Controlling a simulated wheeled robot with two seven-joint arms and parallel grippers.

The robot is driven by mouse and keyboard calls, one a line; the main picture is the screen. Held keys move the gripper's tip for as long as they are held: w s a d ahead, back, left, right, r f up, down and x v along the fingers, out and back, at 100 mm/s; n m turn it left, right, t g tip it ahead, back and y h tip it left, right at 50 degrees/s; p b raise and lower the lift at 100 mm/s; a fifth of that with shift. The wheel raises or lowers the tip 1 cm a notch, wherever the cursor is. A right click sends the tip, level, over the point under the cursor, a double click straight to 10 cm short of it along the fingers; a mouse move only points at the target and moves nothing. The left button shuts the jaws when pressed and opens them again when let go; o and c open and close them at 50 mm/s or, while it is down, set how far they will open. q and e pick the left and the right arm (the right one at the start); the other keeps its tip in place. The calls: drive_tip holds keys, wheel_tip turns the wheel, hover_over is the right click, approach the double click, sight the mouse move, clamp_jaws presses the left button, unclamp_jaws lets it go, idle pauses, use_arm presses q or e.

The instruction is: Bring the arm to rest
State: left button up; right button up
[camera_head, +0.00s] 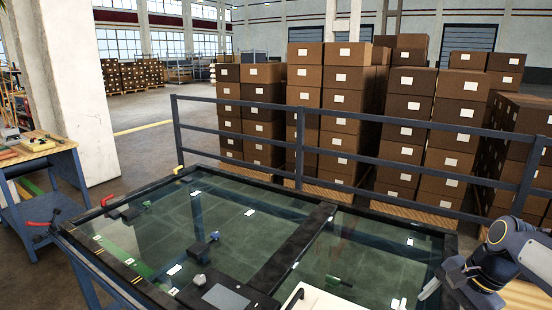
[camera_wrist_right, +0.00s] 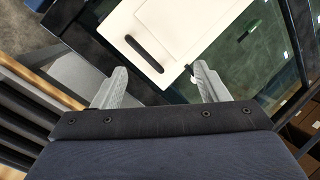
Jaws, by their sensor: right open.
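My right arm (camera_head: 515,250) reaches in from the right edge in the head view. Its gripper (camera_head: 438,286) is over the right front corner of the glass-topped trolley (camera_head: 275,232). In the right wrist view the two pale fingers of the right gripper (camera_wrist_right: 160,72) are spread apart with nothing between them. Beyond the fingertips is a white panel (camera_wrist_right: 185,25) with a dark slot-like handle (camera_wrist_right: 144,54). The panel also shows at the bottom edge of the head view (camera_head: 320,299), partly cut off. My left gripper is not in view.
A dark metal railing (camera_head: 240,103) runs behind the trolley, with stacked brown boxes (camera_head: 340,100) beyond it. A workbench (camera_head: 40,150) with tools stands at the left. A dark flat device (camera_head: 225,298) and small parts show around the trolley top. Open floor (camera_head: 150,150) lies behind left.

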drive_tip(key=s+a+f+n+t, duration=0.1)
drive_tip(key=s+a+n, duration=0.5)
drive_tip(key=s, duration=0.3)
drive_tip(key=s+a+f+n+t, duration=0.2)
drive_tip(key=s+a+n, duration=0.4)
drive_tip(key=s, duration=0.3)
drive_tip(key=shift+s+a+f+t, duration=0.25)
drive_tip(key=shift+s+a+t, duration=0.05)
drive_tip(key=shift+s+a, duration=0.1)
idle(0.5)
